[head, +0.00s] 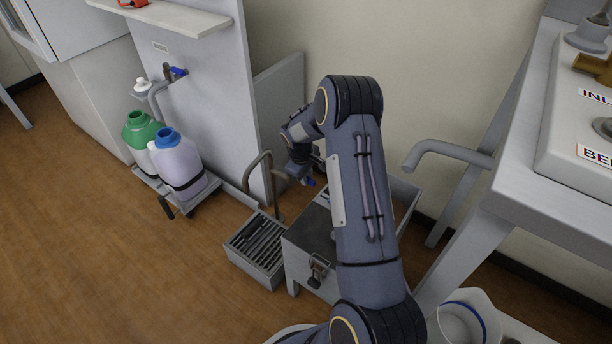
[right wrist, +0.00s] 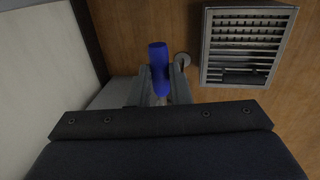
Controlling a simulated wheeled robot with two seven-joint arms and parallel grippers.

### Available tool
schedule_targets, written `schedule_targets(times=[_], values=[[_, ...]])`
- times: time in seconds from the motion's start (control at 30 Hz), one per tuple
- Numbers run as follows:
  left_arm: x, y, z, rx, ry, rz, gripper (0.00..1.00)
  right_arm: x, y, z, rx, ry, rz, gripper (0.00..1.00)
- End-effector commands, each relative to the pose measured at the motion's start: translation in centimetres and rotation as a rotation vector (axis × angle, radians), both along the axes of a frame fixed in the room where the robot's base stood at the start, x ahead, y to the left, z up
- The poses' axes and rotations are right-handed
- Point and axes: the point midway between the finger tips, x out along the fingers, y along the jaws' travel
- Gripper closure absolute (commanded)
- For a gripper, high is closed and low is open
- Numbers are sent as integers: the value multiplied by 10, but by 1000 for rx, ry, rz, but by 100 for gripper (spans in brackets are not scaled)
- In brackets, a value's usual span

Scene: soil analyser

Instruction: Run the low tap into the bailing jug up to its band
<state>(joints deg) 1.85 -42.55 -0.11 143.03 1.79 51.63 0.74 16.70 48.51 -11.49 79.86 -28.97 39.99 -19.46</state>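The low tap (head: 278,178) is a bent grey pipe low by the wall panel, with a blue lever (head: 308,181). My right gripper (head: 303,172) is down at this lever, partly hidden by my own arm. In the right wrist view the blue lever (right wrist: 160,68) lies between the two fingers, which appear closed against its sides. A white jug with a blue band (head: 465,318) stands at the lower right, cut by the frame edge and away from the tap. No water shows. My left gripper is not in view.
A slatted grey drain tray (head: 238,262) sits on the floor near the low tap. A grey latched box (head: 297,268) is beside it. Another tap (head: 178,72) is above green (head: 140,130) and blue-capped (head: 180,165) containers. A white bench (head: 545,215) is right. Floor at left is clear.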

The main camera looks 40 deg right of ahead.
Motion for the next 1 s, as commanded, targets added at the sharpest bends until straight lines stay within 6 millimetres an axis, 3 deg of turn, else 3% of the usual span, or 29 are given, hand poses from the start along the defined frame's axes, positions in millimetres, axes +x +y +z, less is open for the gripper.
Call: schedule_targets(times=[0.57,1.0], values=[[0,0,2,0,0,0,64,0,5,1,0,0,-59,100],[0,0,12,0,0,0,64,0,27,1,-1,1,-397,100]])
